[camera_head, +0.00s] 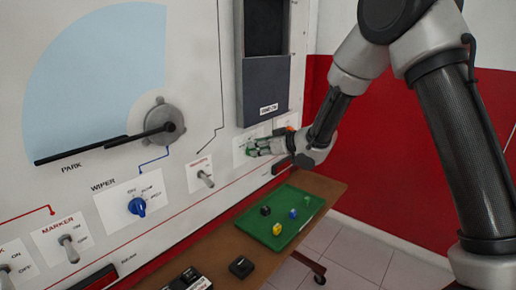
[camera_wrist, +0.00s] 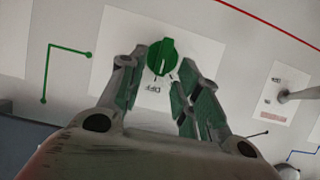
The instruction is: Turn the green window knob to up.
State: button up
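The green window knob (camera_wrist: 162,57) sits on a white label plate (camera_wrist: 205,50) on the panel, with "OFF" printed beside it in the wrist view. In the head view the green knob (camera_head: 250,150) shows only in part behind my gripper. My gripper (camera_wrist: 160,75) is open, its green-padded fingers on either side of the knob and close to it. I cannot tell whether the pads touch it. In the head view my gripper (camera_head: 262,149) points left at the panel.
A dark box (camera_head: 266,92) juts from the panel just above. A toggle switch (camera_head: 205,179) and a blue wiper knob (camera_head: 137,206) lie to the left. Below, a brown shelf (camera_head: 190,243) carries a green tray (camera_head: 270,240) with small coloured pieces.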

jog(key=shift+w+a+f, duration=0.15)
jog(key=shift+w+a, duration=0.1)
grip_shut()
